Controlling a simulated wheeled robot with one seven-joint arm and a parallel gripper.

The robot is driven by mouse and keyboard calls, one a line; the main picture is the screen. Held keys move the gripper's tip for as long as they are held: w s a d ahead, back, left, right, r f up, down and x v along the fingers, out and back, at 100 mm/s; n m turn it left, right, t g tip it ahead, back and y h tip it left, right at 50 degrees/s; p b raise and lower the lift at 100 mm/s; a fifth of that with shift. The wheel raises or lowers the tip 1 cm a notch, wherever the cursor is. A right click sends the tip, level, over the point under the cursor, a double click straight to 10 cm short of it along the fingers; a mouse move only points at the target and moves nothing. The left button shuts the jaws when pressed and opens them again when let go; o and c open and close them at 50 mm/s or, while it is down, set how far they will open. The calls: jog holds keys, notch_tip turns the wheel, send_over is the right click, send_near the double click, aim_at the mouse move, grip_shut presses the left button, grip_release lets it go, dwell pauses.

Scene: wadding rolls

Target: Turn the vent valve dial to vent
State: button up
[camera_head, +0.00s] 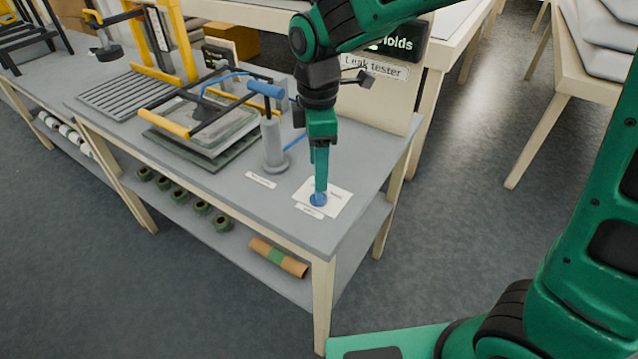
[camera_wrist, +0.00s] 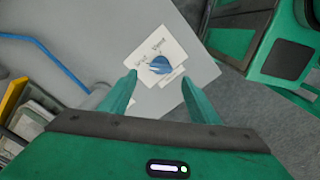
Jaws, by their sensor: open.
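The vent valve dial (camera_head: 318,199) is a small blue knob on a white label plate (camera_head: 338,196) near the front right corner of the grey bench. In the head view my gripper (camera_head: 320,186) points straight down over the dial and hides part of it; I cannot tell whether the fingers touch it. In the wrist view the dial (camera_wrist: 160,64) shows beyond and between the open fingertips (camera_wrist: 157,74), with nothing gripped. Handwritten-looking words stand on the plate (camera_wrist: 178,50) beside the dial, too small to read surely.
A grey cylinder pump (camera_head: 272,145) with a blue handle stands left of the dial, with a blue hose (camera_wrist: 50,55) near it. A frame fixture (camera_head: 205,125) lies further left. A "Leak tester" sign board (camera_head: 372,100) rises behind.

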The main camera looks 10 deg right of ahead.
notch_tip(320, 180, down, 6)
jog(key=shift+f, duration=0.1)
dwell(0.4)
jog(key=shift+d, duration=0.1)
jog(key=c, duration=1.1)
